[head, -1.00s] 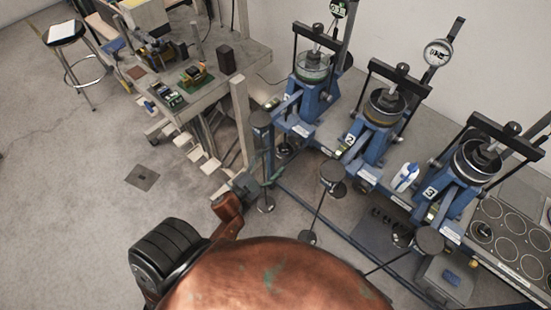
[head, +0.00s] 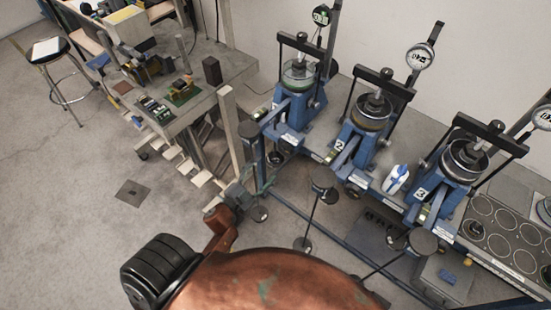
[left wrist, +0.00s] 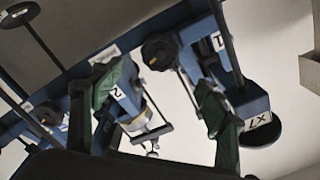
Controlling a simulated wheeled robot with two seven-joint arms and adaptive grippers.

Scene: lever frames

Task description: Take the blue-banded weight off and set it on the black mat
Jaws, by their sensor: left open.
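My left gripper (head: 250,192) hangs low at the left end of the row of blue lever frames, beside the bench leg. In the left wrist view its two green fingers (left wrist: 163,80) are spread apart with nothing between them. Frames numbered 1 and 2 lie beyond the fingers. Dark round discs on thin rods, such as one disc (head: 322,177) and another disc (head: 423,241), stand in front of the frames. I cannot make out a blue band on any weight. A dark sheet (head: 362,238) lies below the frames; I cannot tell whether it is the black mat. My right gripper is out of view.
Frame 2 (head: 368,125) and frame 3 (head: 462,165) stand along the wall. A white-and-blue bottle (head: 397,179) is between them. A tray with round recesses (head: 505,228) is at the right. A cluttered workbench (head: 205,100) and stool (head: 45,50) are left. Floor at left is mostly clear.

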